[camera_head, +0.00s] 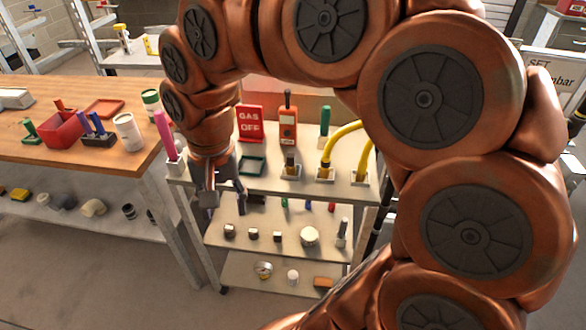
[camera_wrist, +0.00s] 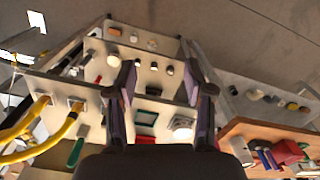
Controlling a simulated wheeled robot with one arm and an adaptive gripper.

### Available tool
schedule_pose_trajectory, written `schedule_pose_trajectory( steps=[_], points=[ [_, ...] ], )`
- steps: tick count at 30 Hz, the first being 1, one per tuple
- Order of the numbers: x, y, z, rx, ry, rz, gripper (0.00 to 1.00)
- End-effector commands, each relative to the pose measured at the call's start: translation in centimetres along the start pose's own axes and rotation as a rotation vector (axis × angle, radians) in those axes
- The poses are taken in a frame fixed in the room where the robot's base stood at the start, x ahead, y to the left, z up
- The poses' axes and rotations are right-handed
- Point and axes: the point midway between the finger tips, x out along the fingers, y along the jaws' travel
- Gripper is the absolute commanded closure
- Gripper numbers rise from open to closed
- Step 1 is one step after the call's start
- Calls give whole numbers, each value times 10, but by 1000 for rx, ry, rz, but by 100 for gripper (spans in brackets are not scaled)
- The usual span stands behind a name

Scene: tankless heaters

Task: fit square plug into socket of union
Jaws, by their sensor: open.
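My gripper (camera_head: 226,203) hangs fingers-down at the front left edge of the cart's top shelf. Its fingers are apart with nothing between them, as the wrist view (camera_wrist: 160,85) also shows. On the middle shelf stand several small fittings: a dark-and-white one (camera_head: 229,231), a smaller one (camera_head: 253,235), another small one (camera_head: 278,236), a round pale one (camera_head: 309,237) and a tall grey one (camera_head: 342,231). They are too small to tell which is the square plug or the union. In the wrist view, small fittings (camera_wrist: 169,70) lie beyond the fingertips, apart from them.
The cart's top shelf (camera_head: 262,182) carries a red GAS OFF sign (camera_head: 250,123), a green tray (camera_head: 251,166), an orange device (camera_head: 288,125) and yellow hoses (camera_head: 338,140). A wooden bench (camera_head: 80,158) stands left. The bottom shelf (camera_head: 240,275) holds a gauge (camera_head: 263,270).

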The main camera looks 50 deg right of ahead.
Motion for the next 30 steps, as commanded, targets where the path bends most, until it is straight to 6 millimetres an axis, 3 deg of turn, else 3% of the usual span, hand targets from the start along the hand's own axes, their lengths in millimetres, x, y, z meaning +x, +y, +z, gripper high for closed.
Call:
schedule_pose_trajectory(
  steps=[4,8,12,15,22,25,30],
  points=[
    [-8,5,-68,351,23,-61,48],
    [-10,28,-126,700,25,-107,48],
    [-1,70,-184,1104,10,-142,48],
    [11,107,-215,1380,-6,-150,48],
    [37,174,-248,1813,-36,-139,48],
    [41,186,-252,1890,-39,-135,48],
    [52,189,-253,1915,-42,-130,48]
  ],
)
